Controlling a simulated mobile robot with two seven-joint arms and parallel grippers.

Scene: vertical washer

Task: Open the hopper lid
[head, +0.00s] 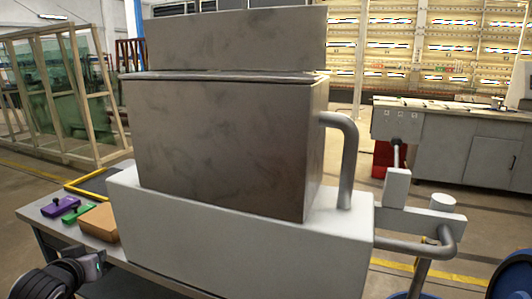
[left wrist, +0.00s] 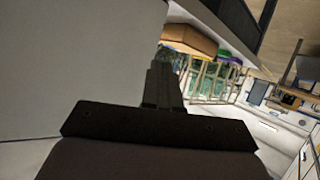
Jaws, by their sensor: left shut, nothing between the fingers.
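The hopper (head: 225,145) is a grey metal box standing on a white machine body (head: 250,240) in the middle of the head view. A flat grey panel (head: 235,40) stands upright behind its top edge, with a thin dark strip between them. I cannot tell whether this panel is the raised lid or a fixed back part. The hopper's inside is hidden. My left gripper (head: 92,264) is at the lower left, below and apart from the hopper. In the left wrist view its fingers (left wrist: 163,85) are together and empty, near a pale grey surface (left wrist: 70,60). My right gripper is not visible.
A table at the left holds a purple item (head: 62,206), a green item (head: 76,214) and an orange-brown block (head: 100,222). A curved grey pipe (head: 349,160) rises beside the hopper's right side. More pipework (head: 425,225) stands right of the machine.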

